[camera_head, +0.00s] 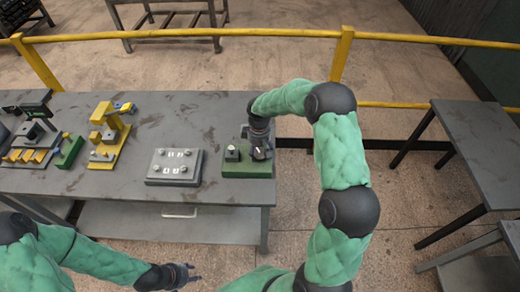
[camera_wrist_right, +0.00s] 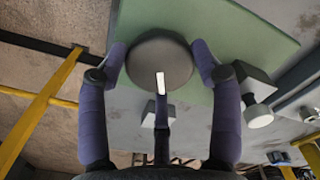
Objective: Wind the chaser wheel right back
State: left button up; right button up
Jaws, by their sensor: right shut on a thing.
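The chaser wheel (camera_wrist_right: 148,62) is a round dark grey disc with a white mark on its face. It sits over a green base (camera_head: 248,168), which also shows in the right wrist view (camera_wrist_right: 232,22), at the right end of the table. My right gripper (camera_wrist_right: 158,65) has a finger on each side of the wheel and is shut on it. In the head view my right gripper (camera_head: 260,148) hides most of the wheel. My left gripper (camera_head: 190,273) is in front of the table, low and apart from everything; its fingers look spread.
A grey panel with several knobs (camera_head: 174,167) stands left of the green base. Yellow and green fixtures (camera_head: 108,137) stand further left on the grey table (camera_head: 150,107). A yellow rail (camera_head: 270,32) runs behind. Another table (camera_head: 480,145) is at the right.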

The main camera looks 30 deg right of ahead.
aim_at(257, 153)
jog(key=n, duration=0.1)
jog(key=n+p, duration=0.1)
jog(key=n, duration=0.2)
jog(key=shift+w+a+r+n, duration=0.1)
jog(key=shift+w+r+n, duration=0.2)
jog(key=shift+w+n, duration=0.1)
jog(key=shift+s, duration=0.1)
dwell(0.4)
jog(key=o, duration=1.1)
jog(key=shift+a, duration=0.1)
jog(key=shift+a+f, duration=0.15)
jog(key=shift+f, duration=0.05)
jog(key=shift+s, duration=0.1)
jog(key=shift+r, duration=0.1)
notch_tip(257, 153, up, 12)
jog(key=shift+f, duration=0.1)
